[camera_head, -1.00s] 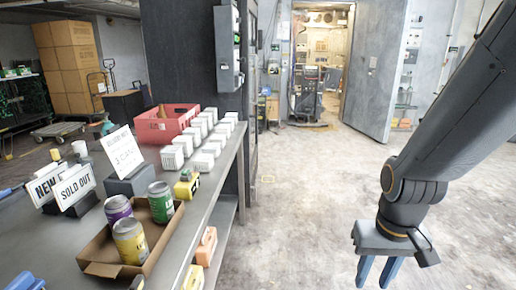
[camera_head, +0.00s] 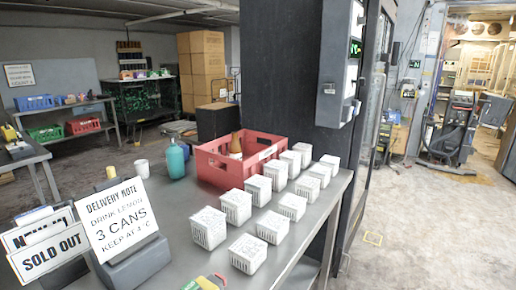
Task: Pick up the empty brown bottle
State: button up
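A brown bottle (camera_head: 236,145) stands in the red crate (camera_head: 222,177) on the metal counter. Only its neck and shoulder show above the crate wall; its lower part is hidden, and I cannot tell whether it is empty. A teal bottle (camera_head: 176,161) stands just left of the crate. My gripper is outside the current view.
A delivery note sign (camera_head: 117,219) and a "SOLD OUT" sign (camera_head: 50,252) stand at the front left. A dark column (camera_head: 285,70) rises behind the crate.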

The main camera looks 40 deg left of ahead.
aim_at(234, 149)
jog(key=i, duration=1.55)
jog(key=u, duration=2.65)
